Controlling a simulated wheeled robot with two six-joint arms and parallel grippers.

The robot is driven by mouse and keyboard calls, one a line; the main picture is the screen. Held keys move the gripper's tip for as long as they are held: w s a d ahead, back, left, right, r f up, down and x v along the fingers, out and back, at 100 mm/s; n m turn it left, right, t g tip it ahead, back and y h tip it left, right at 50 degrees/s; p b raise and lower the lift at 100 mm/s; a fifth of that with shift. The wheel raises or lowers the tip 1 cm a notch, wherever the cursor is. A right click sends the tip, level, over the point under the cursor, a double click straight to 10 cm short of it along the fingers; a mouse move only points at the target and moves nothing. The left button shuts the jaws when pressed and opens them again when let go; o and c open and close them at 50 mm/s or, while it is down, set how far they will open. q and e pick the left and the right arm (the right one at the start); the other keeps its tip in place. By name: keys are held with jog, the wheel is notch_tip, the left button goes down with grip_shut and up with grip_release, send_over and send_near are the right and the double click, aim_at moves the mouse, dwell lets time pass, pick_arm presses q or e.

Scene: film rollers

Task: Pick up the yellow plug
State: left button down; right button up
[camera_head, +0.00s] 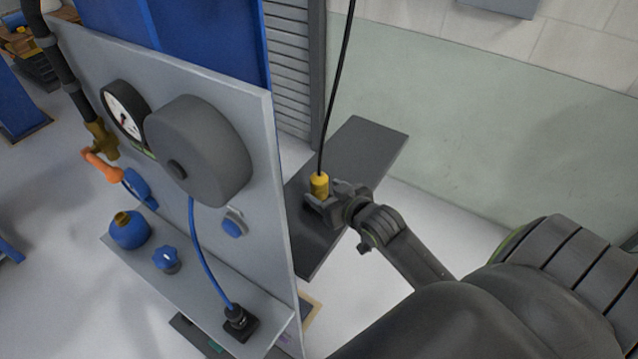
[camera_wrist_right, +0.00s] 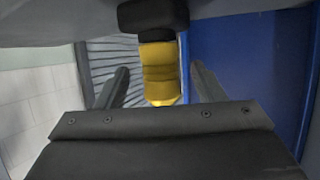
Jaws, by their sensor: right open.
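The yellow plug (camera_head: 319,185) hangs or stands upright at the lower end of a black cable (camera_head: 337,90), over the dark grey shelf (camera_head: 365,150). I cannot tell whether it touches the shelf. My right gripper (camera_head: 322,203) is at the plug, with its fingers around the plug's lower part. In the right wrist view the plug (camera_wrist_right: 160,75) lies between the two open fingers (camera_wrist_right: 160,88), with gaps on both sides. The plug's lower end is partly hidden by the gripper in the head view. My left gripper is not in view.
A grey panel (camera_head: 85,65) with a gauge (camera_head: 124,108), a grey round drum (camera_head: 200,150) and a blue cable (camera_head: 200,240) stands left of the shelf. Its ledge holds a blue round object (camera_head: 130,232) and a black socket (camera_head: 240,322). A pale wall (camera_head: 480,130) is behind.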

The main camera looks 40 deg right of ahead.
aim_at(315, 186)
jog(key=shift+p+x, duration=1)
jog(key=shift+x, duration=1.25)
jog(key=shift+w+f, duration=0.2)
jog(key=shift+w, duration=0.25)
